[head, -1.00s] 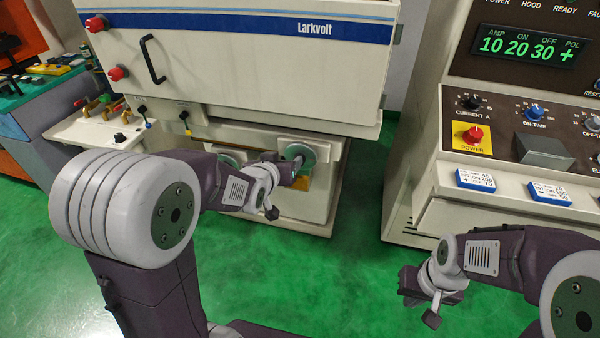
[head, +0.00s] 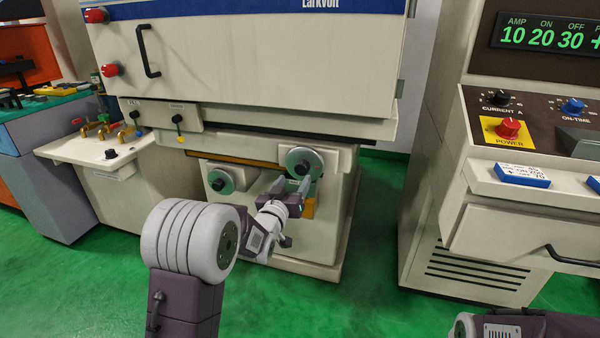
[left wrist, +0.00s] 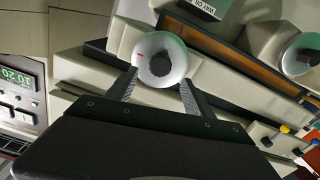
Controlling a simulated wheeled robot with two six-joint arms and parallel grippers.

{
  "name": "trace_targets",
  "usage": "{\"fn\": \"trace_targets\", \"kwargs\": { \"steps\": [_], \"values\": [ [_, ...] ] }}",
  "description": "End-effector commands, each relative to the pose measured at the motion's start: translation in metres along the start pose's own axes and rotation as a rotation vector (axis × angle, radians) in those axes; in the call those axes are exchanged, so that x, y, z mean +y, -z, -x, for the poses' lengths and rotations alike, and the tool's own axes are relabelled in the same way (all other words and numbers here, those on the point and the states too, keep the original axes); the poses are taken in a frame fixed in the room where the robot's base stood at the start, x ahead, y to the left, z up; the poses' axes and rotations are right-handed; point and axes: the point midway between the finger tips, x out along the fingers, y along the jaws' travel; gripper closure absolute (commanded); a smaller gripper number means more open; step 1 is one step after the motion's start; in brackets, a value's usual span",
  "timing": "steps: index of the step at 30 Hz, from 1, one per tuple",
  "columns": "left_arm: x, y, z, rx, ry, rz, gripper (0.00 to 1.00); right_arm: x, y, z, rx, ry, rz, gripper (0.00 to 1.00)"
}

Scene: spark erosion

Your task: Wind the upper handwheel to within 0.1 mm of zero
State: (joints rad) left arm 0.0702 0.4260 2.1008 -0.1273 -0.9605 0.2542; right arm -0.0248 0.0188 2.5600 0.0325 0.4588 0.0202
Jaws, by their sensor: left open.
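The upper handwheel (head: 303,163) is a pale round disc with a dark hub on the front of the cream machine, right of and a little higher than a second, similar handwheel (head: 220,181). In the left wrist view the handwheel (left wrist: 160,60) shows a small red mark on its face. My left gripper (head: 292,187) is open just below the upper handwheel. In the left wrist view the open fingers (left wrist: 157,90) reach up to either side of the wheel's lower rim; I cannot tell if they touch it. No scale reading is legible. My right gripper is out of view.
A control cabinet with a power switch (head: 508,128) and a green display (head: 543,37) stands at the right. A side shelf (head: 95,152) with small levers is at the left. Green floor (head: 370,280) is clear between machine and cabinet.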

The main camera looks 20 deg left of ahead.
Motion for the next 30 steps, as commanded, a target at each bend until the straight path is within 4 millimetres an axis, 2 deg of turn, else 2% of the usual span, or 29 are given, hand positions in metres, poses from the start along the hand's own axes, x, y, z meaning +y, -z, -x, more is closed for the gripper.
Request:
{"fn": "trace_targets", "kwargs": {
  "steps": [1, 3, 9, 13, 20, 23, 27, 30],
  "values": [
    [0.001, 0.004, -0.012, -0.001, -0.001, 0.0, 0.39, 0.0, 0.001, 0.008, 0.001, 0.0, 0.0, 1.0],
    [0.001, 0.002, -0.028, -0.001, -0.001, 0.0, 0.39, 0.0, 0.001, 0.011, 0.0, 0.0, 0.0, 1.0],
    [0.0, -0.001, -0.059, 0.0, -0.001, 0.0, 0.39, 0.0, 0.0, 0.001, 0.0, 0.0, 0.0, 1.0],
    [0.0, -0.001, -0.067, -0.001, 0.0, 0.0, 0.39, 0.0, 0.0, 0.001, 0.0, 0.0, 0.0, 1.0],
    [0.0, 0.0, -0.068, -0.001, 0.0, 0.0, 0.39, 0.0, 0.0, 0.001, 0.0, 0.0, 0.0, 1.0],
    [0.0, 0.0, -0.068, -0.001, 0.0, 0.0, 0.61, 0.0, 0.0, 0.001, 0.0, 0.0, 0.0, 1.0],
    [0.0, 0.0, -0.068, -0.001, 0.0, 0.0, 1.0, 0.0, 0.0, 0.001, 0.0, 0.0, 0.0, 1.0],
    [0.0, -0.001, -0.068, 0.0, 0.0, -0.023, 1.0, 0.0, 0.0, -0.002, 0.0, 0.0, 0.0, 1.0]
  ]
}}
